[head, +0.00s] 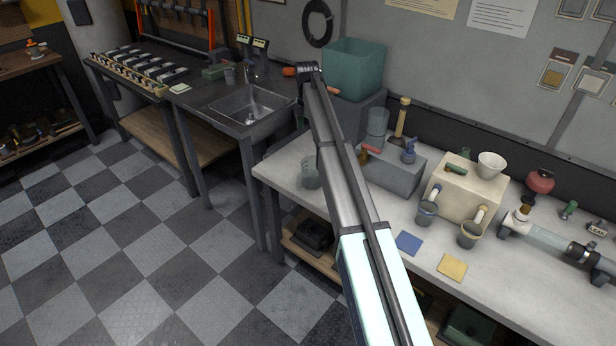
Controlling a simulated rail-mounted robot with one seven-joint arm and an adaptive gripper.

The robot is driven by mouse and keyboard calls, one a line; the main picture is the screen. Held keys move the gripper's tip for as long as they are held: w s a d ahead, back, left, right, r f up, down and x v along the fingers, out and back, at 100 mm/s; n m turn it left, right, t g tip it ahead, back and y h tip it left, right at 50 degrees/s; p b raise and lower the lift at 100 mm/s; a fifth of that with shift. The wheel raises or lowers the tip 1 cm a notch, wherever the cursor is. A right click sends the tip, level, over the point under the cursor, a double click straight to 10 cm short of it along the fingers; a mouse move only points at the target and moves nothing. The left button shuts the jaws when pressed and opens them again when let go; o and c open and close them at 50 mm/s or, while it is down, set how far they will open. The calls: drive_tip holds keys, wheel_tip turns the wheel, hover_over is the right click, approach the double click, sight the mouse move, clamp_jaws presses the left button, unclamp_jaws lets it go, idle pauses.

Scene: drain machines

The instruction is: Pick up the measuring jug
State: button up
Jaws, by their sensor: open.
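A small clear vessel (310,174), which looks like the measuring jug, stands upright near the left end of the light workbench (283,172). A taller clear vessel (377,127) stands farther back, to the right of my arm; I cannot tell for sure which of the two is the measuring jug. My arm reaches up from the bottom across the bench, between the two vessels in the picture. I cannot make out my gripper or its fingers at the arm's far end. Nothing visible is touching the small clear vessel.
A grey block (395,178) with bottles, a cream machine (468,190) with cups, and a pipe assembly (555,243) crowd the bench. Blue (409,243) and yellow (452,267) squares lie in front. A teal bin (354,69) and a sink (240,106) are behind. The checkered floor is open.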

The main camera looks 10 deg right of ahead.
drive_tip(key=p, duration=0.3)
approach(308, 177)
wheel_tip(308, 177, down, 3)
drive_tip(key=w, duration=0.3)
drive_tip(key=shift+s+d+f+p, duration=0.15)
drive_tip(key=shift+f+p, duration=0.3)
drive_tip(key=shift+f, duration=0.45)
drive_tip(key=shift+d+f+p, duration=0.15)
drive_tip(key=shift+f+p, duration=0.25)
drive_tip(key=shift+f, duration=0.45)
drive_tip(key=shift+s+d+f+p, duration=0.15)
drive_tip(key=shift+f+p, duration=0.3)
drive_tip(key=shift+f, duration=0.45)
drive_tip(key=c, duration=1)
